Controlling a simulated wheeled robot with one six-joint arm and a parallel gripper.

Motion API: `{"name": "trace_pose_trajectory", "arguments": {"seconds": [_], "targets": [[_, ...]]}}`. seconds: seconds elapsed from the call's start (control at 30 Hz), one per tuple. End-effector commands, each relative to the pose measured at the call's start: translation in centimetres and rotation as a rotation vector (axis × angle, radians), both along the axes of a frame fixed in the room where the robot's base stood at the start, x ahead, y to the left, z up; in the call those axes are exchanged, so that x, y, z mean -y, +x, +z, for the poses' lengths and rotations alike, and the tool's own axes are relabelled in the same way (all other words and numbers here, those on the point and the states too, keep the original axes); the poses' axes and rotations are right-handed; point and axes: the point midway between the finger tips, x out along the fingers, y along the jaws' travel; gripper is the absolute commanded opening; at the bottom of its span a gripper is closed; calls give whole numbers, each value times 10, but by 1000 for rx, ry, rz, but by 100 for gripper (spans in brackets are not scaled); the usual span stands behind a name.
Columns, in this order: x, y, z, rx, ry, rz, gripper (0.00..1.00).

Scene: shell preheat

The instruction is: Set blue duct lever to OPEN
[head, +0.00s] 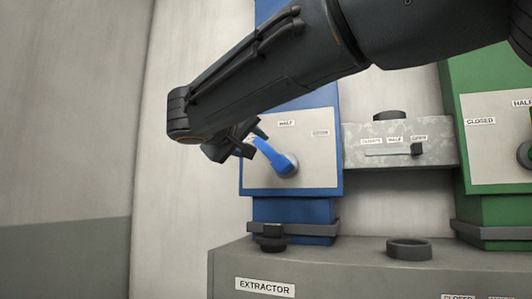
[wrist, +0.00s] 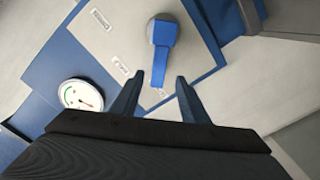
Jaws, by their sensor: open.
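The blue lever (head: 275,157) is on a pale plate (head: 310,175) on the blue duct (head: 295,210). Its handle points up and left from the pivot, left of the HALF label (head: 286,123) and away from the right-hand label (head: 320,133), which is too small to read surely. My gripper (head: 246,138) is at the handle's free end and hides the plate's upper left. In the wrist view, the lever (wrist: 161,45) points down between the two open fingers of my gripper (wrist: 157,98), with a gap on each side.
A grey slider box (head: 400,165) joins the blue duct to the green duct (head: 485,205) at right. The EXTRACTOR cabinet (head: 330,265) stands below, with a dark ring (head: 409,249) on top. A round gauge (wrist: 80,95) shows in the wrist view. The left wall is bare.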

Motion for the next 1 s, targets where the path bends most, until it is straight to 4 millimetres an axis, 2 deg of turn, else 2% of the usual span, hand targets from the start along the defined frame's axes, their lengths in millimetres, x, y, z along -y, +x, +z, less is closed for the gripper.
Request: {"name": "trace_pose_trajectory", "arguments": {"seconds": [0.5, 0.7, 0.93, 1.0], "targets": [[31, 64, 2, -2, 0, -14, 41], [33, 74, 0, -2, 0, -11, 41], [32, 75, -1, -1, -1, -9, 41], [32, 75, -1, -1, -1, -9, 30]]}}
